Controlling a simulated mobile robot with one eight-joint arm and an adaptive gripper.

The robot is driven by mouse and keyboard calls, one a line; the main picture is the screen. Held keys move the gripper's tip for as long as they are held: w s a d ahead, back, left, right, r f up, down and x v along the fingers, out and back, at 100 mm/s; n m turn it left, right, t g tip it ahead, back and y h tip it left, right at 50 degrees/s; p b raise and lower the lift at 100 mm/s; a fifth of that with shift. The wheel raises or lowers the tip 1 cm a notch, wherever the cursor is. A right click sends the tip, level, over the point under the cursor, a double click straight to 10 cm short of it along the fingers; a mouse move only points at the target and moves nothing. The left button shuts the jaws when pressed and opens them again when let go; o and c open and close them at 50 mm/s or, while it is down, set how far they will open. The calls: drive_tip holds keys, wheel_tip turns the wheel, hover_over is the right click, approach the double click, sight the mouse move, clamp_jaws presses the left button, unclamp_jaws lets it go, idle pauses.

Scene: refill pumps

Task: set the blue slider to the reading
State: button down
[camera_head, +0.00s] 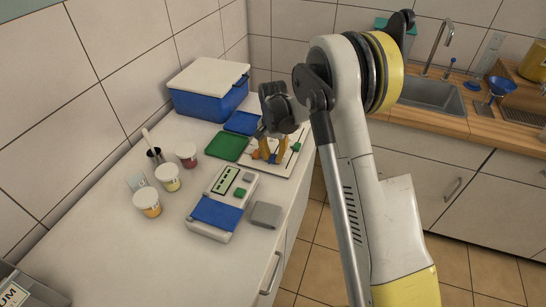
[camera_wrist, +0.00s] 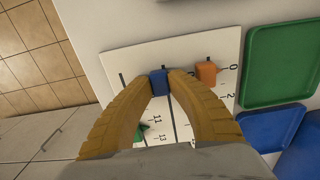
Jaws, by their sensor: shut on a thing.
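The blue slider (camera_wrist: 159,83) is on the middle track of a white scale board (camera_wrist: 120,58). My gripper (camera_wrist: 160,76) is shut on it, with one yellow finger on each side. An orange slider (camera_wrist: 206,71) sits to its right, near the 0 mark. A green slider (camera_wrist: 142,130) is partly hidden behind the left finger. In the head view my gripper (camera_head: 271,150) is low over the board (camera_head: 287,165). A device with a blue plate (camera_head: 216,212) has a pale green display (camera_head: 225,180); its reading is too small to make out.
A green tray (camera_head: 229,146) and a blue tray (camera_head: 242,122) lie beside the board, with a blue box (camera_head: 208,94) with a white lid behind. Several cups, one yellow (camera_head: 147,204), stand left. A grey block (camera_head: 265,214) lies near the counter edge.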

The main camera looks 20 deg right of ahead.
drive_tip(key=w+d, duration=0.3)
drive_tip(key=w, duration=0.2)
drive_tip(key=w+d, duration=0.2)
drive_tip(key=shift+w+d, duration=0.35)
drive_tip(key=shift+w, duration=0.05)
drive_tip(key=c, duration=1.3)
unclamp_jaws()
drive_tip(key=shift+o, duration=0.2)
drive_tip(key=shift+r, duration=0.1)
wheel_tip(320, 180, up, 12)
